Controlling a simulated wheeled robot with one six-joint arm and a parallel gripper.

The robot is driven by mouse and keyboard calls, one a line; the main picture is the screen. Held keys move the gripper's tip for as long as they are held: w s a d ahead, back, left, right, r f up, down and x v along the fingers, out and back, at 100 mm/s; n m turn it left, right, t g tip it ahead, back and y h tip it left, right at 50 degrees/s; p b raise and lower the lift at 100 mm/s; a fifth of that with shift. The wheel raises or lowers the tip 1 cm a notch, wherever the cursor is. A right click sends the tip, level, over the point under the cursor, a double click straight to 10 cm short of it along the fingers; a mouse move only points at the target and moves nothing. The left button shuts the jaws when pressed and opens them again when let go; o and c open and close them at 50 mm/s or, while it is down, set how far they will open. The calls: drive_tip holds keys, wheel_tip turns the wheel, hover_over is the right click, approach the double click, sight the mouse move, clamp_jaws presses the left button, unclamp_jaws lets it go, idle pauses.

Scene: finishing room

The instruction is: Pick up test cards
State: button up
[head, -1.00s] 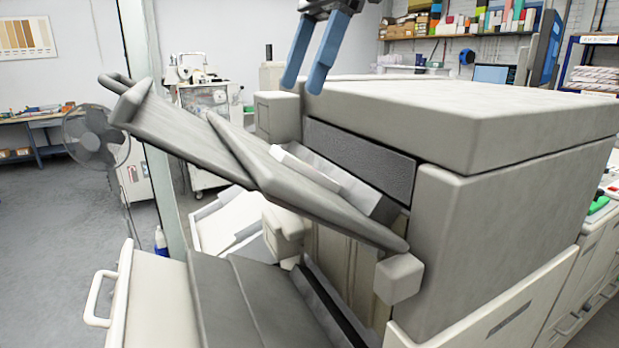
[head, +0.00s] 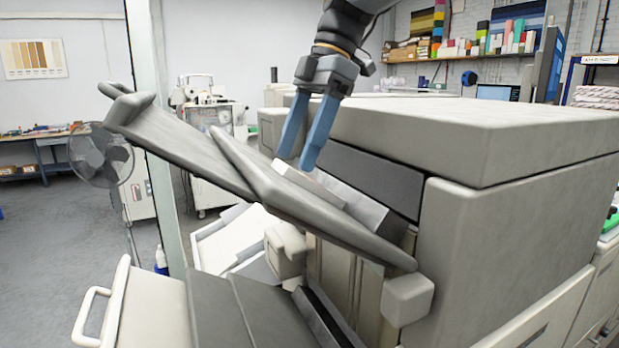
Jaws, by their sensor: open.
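The guide hides the stack's lower side.
The large grey machine body (head: 470,135) rises right of the tray. A lower open tray (head: 235,240) with pale sheets sits beneath. A drawer with a handle (head: 90,315) juts out at the front left. A fan (head: 100,155) stands on the floor at left.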

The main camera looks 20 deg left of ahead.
drive_tip(key=shift+x, duration=1.05)
drive_tip(key=c, duration=1.5)
drive_tip(key=shift+r, duration=0.1)
